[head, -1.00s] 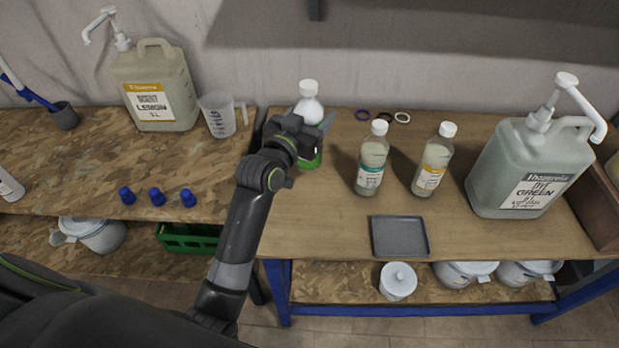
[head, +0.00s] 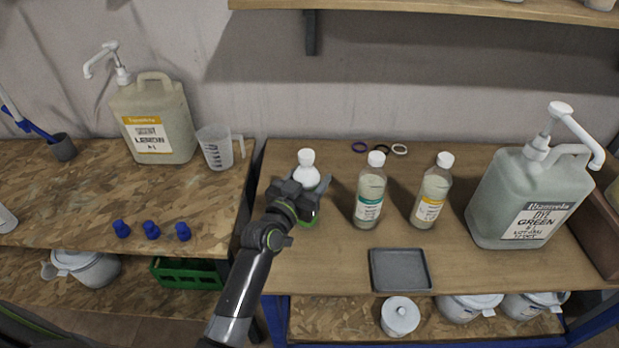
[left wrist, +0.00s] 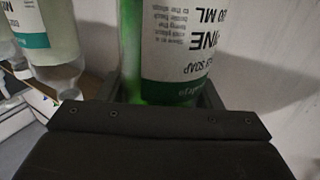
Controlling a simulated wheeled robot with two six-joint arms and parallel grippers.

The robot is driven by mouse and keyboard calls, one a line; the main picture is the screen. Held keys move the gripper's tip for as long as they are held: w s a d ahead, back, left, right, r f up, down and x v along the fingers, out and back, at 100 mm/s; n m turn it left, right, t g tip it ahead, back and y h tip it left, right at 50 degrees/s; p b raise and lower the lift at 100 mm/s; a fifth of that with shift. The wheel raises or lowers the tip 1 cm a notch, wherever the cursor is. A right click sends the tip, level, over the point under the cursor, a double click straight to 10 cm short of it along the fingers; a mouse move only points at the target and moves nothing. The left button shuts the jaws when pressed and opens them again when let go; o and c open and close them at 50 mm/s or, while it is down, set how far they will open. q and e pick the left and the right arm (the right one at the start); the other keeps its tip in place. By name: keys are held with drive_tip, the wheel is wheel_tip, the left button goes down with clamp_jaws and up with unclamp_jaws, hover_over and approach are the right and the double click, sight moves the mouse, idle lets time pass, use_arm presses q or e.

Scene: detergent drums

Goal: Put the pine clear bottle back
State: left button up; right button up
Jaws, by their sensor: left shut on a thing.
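My left gripper (head: 307,197) is shut on a bottle (head: 306,178) with a white cap, a pale upper body and green low down. It is upright at the left end of the right-hand table; whether its base touches the wood is hidden. In the left wrist view the held bottle (left wrist: 190,45) shows green sides and a white label partly reading "INE" and "SOAP". Just right of it stands a clear bottle with a teal-banded label (head: 369,196), then one with a yellow-banded label (head: 431,198). Their names are too small to read. My right gripper is not in view.
A grey tray (head: 400,270) lies at the table's front. Coloured rings (head: 380,148) lie at the back. A large green-dye jug (head: 525,200) stands right. The left bench holds a lemon jug (head: 155,115), a measuring cup (head: 220,148) and blue caps (head: 152,230). A shelf (head: 430,12) hangs above.

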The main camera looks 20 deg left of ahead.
use_arm(q)
drive_tip(key=o, duration=0.9)
drive_tip(key=shift+f, duration=0.15)
drive_tip(key=shift+c, duration=0.2)
drive_tip(key=o, duration=0.4)
drive_tip(key=shift+o, duration=0.2)
drive_tip(key=shift+r, duration=0.2)
drive_tip(key=s+a+b, duration=0.2)
drive_tip(key=s, duration=0.9)
drive_tip(key=shift+s+b, duration=0.3)
drive_tip(key=shift+s, duration=0.1)
drive_tip(key=shift+a, duration=0.15)
